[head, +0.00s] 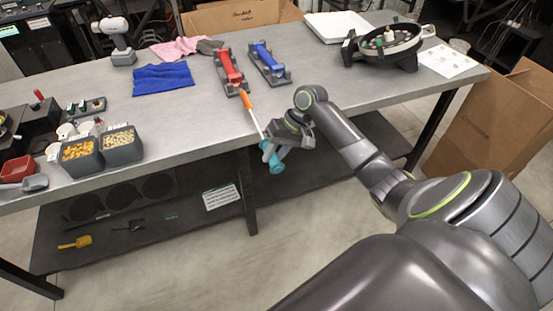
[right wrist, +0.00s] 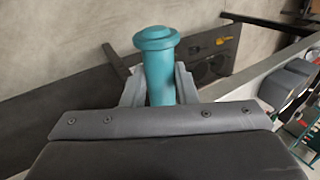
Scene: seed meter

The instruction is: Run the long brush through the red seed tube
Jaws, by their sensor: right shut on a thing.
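The long brush has a teal handle (head: 275,165), a thin pale shaft (head: 256,122) and an orange bristle head (head: 245,99). My right gripper (head: 268,150) is shut on the teal handle at the table's front edge. The handle's flanged end (right wrist: 156,40) stands up between the fingers in the right wrist view. The red seed tube (head: 229,68) lies in a dark cradle on the table, pointing toward the front edge. The bristle head is just in front of its near end, roughly in line; I cannot tell whether they touch. My left gripper is not in view.
A blue tube (head: 265,56) in a similar cradle lies just right of the red one. A blue cloth (head: 163,77) is to the left. Seed bins (head: 121,146) stand at the front left. A round seed plate device (head: 388,43) stands back right.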

